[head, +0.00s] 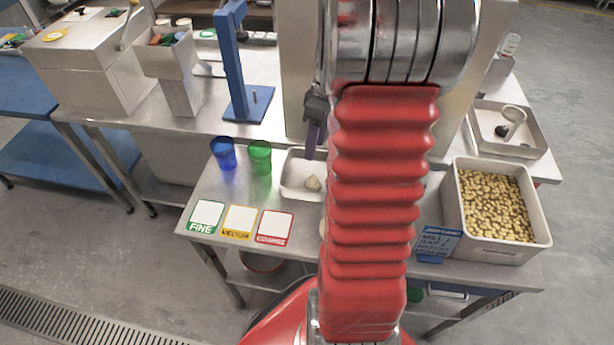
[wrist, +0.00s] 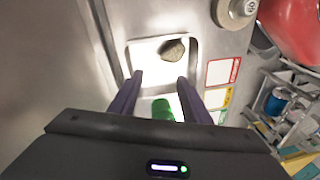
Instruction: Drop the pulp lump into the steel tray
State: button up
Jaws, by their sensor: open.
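The pulp lump (head: 313,183) is a small beige-grey, rough piece. It lies inside the shallow steel tray (head: 290,170) on the front table, near the tray's front edge. In the wrist view the lump (wrist: 173,50) sits in the upper right part of the tray (wrist: 143,52). My gripper (head: 315,136) is above the far side of the tray, with dark purple fingers pointing down, partly hidden by my red arm. My arm hides the tray's right end in the head view.
A blue cup (head: 224,154) and a green cup (head: 260,158) stand left of the tray. White cards with green, yellow and red (head: 275,226) borders lie in front. A bin of beans (head: 495,205) stands at the right. A blue post (head: 235,60) rises behind.

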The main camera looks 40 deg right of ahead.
notch_tip(320, 180, up, 12)
jog(key=d, duration=0.2)
jog(key=shift+s+r, duration=0.2)
jog(key=shift+r, duration=0.05)
jog(key=shift+d+m, duration=0.1)
jog(key=shift+m, duration=0.2)
dwell(0.6)
jog(key=s+a+r+m+t+h, duration=0.1)
jog(key=s+a, duration=0.3)
jog(key=a, duration=1.1)
jog(key=s+a+r+m+t+h, duration=0.1)
jog(key=s+a+m+t, duration=0.2)
jog(key=a, duration=1.2)
jog(key=shift+s+a+t, duration=0.25)
jog(key=shift+s+t, duration=0.35)
jog(key=shift+s, duration=0.15)
